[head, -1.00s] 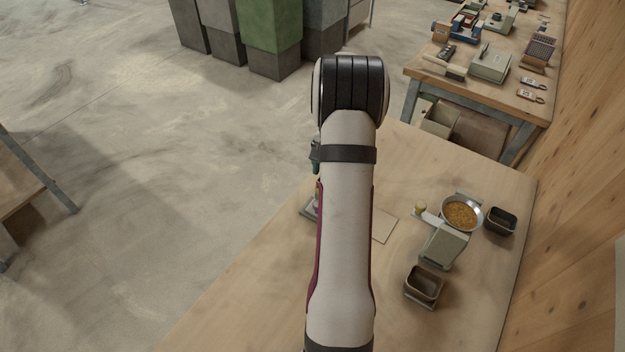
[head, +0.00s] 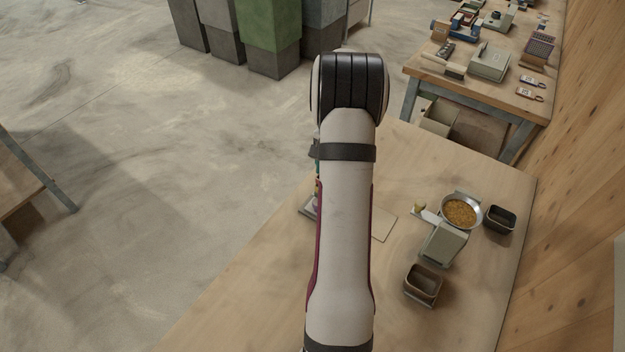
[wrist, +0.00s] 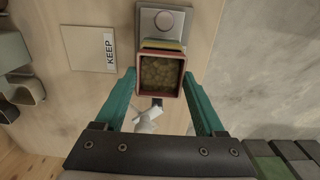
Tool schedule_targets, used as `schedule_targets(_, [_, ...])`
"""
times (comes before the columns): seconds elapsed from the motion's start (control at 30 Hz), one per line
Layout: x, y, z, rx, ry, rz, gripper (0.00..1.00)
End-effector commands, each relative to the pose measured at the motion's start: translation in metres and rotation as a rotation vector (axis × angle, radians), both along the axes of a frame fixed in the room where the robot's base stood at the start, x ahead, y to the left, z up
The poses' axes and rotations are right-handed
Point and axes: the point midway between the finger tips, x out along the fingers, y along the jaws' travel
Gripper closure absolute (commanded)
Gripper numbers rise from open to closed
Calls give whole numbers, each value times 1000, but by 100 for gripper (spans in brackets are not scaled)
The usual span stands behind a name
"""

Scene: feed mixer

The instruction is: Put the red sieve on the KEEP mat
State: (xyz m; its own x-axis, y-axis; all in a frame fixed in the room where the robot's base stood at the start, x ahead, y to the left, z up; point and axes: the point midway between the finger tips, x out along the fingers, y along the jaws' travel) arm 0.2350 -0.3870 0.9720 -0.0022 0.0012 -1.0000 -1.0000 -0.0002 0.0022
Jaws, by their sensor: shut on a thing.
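The red sieve (wrist: 161,74) is a square, red-rimmed tray holding brownish grainy material, between the teal fingers in the wrist view. My gripper (wrist: 159,82) is shut on it. Yellow and green edges (wrist: 163,44) show just beyond its rim, like other sieves; I cannot tell whether the red one touches them. The KEEP mat (wrist: 88,47) is a pale square with a white label, left of the sieve and bare where visible. In the head view my arm covers part of the mat (head: 384,224) and hides the gripper and red sieve.
A grey base with a round disc (wrist: 163,20) lies beyond the sieve. A white bladed part (wrist: 147,120) shows below it. On the table's right are a scale with a pan of grain (head: 461,211), a black bin (head: 499,218) and a brownish bin (head: 423,283).

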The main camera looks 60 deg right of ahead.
Motion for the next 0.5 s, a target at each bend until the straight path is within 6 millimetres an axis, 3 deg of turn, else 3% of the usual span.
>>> schedule_targets(0.2, [0,-1,39,-4,-3,0,94])
schedule_targets(0.5, [-77,-1,82,-4,-2,-6,94])
